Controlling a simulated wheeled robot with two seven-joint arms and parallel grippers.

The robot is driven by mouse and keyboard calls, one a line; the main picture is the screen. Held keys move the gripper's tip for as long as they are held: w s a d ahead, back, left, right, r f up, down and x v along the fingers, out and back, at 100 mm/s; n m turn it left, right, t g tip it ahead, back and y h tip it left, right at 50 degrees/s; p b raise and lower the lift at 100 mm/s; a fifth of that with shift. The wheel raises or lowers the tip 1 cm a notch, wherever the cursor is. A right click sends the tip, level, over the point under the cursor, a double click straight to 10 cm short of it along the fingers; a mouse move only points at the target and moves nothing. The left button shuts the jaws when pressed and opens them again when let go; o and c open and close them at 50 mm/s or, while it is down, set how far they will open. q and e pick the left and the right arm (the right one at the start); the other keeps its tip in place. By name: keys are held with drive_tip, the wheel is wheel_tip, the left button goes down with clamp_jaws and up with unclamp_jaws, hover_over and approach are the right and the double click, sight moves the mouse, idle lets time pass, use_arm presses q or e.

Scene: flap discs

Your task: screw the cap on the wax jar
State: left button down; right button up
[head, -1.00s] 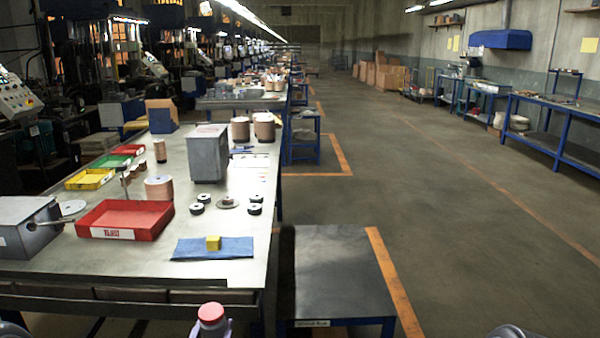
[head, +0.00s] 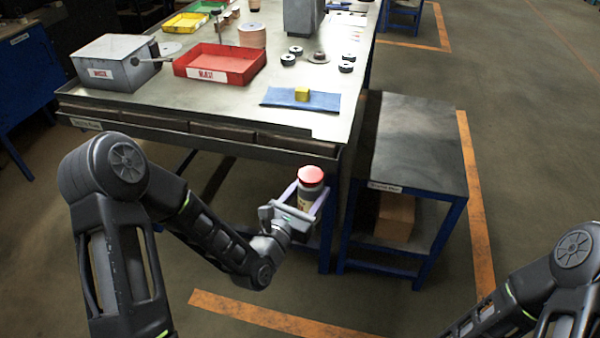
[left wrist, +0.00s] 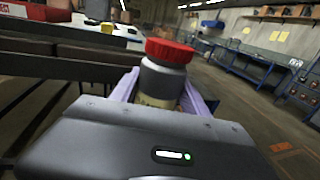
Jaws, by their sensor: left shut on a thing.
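The wax jar (head: 308,194) is grey with a pale label and a red cap (head: 311,176) on its top. My left gripper (head: 305,200) is shut on the jar and holds it roughly upright in the air, in front of the long bench. In the left wrist view the jar (left wrist: 163,80) stands between the two pale purple fingers, with the red cap (left wrist: 170,52) above them. Whether the cap is tight cannot be told. My right arm shows at the lower right of the head view, but its gripper is out of the picture.
The long bench (head: 200,105) carries a red tray (head: 222,80), a grey box (head: 115,75), several small black discs and a yellow block (head: 301,94) on a blue cloth (head: 275,98). A lower dark-topped table (head: 420,145) stands to the right, with a cardboard box (head: 395,215) beneath.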

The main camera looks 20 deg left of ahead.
use_arm(q)
drive_tip(key=s+d+f+m+g+h, duration=0.3)
drive_tip(key=s+d+h, duration=0.4)
drive_tip(key=d, duration=0.3)
drive_tip(key=shift+s+d+f+m+g+h, duration=0.15)
drive_tip(key=shift+d+f+m+g+h, duration=0.2)
drive_tip(key=shift+f+m, duration=0.65)
drive_tip(key=shift+r, duration=0.2)
